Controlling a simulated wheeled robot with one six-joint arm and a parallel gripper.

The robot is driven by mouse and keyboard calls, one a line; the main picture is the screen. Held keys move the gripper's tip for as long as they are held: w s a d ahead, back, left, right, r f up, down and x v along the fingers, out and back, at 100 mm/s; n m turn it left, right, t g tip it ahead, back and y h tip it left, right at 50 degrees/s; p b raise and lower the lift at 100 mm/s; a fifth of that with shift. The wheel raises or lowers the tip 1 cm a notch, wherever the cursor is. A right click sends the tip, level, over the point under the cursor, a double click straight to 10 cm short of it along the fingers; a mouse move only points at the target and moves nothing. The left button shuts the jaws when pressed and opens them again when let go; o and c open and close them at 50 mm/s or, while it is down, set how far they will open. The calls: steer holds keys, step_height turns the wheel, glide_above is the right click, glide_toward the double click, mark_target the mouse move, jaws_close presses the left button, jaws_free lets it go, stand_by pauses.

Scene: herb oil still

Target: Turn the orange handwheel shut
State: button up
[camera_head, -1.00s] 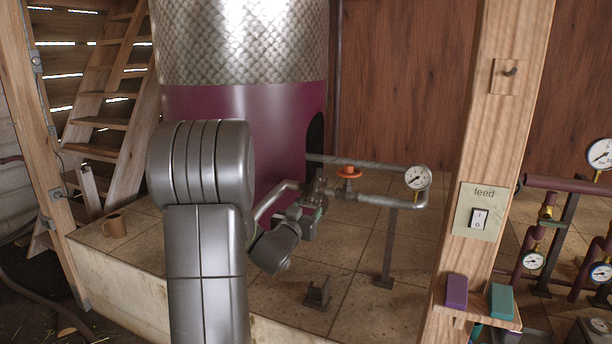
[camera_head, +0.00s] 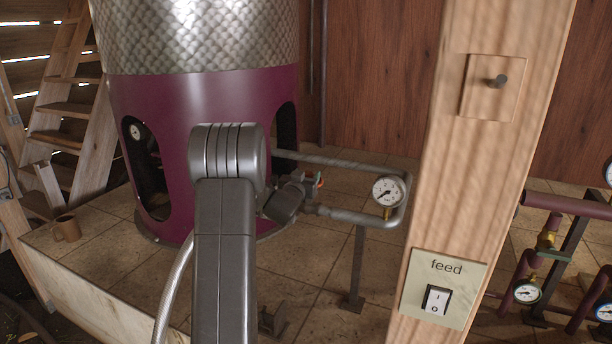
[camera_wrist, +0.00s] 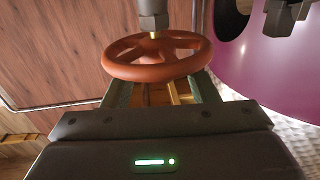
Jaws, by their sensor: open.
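The orange handwheel (camera_wrist: 125,71) fills the upper middle of the wrist view, its rim seen at a slant, with a grey nut and stem at its hub. My gripper (camera_wrist: 162,86) is open, with its two fingers reaching to the near side of the rim, one at each side. I cannot tell whether they touch it. In the head view, my gripper (camera_head: 311,183) is at the pipe beside the still, and only a sliver of orange shows there. The rest of the wheel is hidden behind the gripper and wrist.
The purple still (camera_head: 200,120) stands close behind my arm. A pressure gauge (camera_head: 388,191) sits on the pipe loop just right of the gripper. A wooden post (camera_head: 480,170) with a feed switch (camera_head: 436,299) stands further right.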

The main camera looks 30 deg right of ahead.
steer(key=c, duration=1)
steer(key=shift+o, duration=0.2)
steer(key=shift+r+h+p, duration=0.25)
steer(key=shift+h+p, duration=0.05)
steer(key=shift+p, duration=0.4)
steer(key=m+g+p, duration=0.1)
steer(key=g+h+p, duration=0.1)
steer(key=p, duration=0.1)
steer(key=shift+w+a+r+m, duration=0.1)
steer(key=shift+w+r+m, duration=0.1)
steer(key=shift+m, duration=0.2)
steer(key=m+g+h+p, duration=0.2)
steer(key=p, duration=0.1)
steer(key=shift+w+f+g, duration=0.1)
steer(key=shift+g, duration=0.3)
steer(key=shift+f+m+g+h+p, duration=0.25)
steer(key=shift+m+g+h+p, duration=0.2)
steer(key=shift+g, duration=0.25)
steer(key=o, duration=1)
steer(key=shift+c, duration=0.2)
steer(key=shift+a+f, duration=0.1)
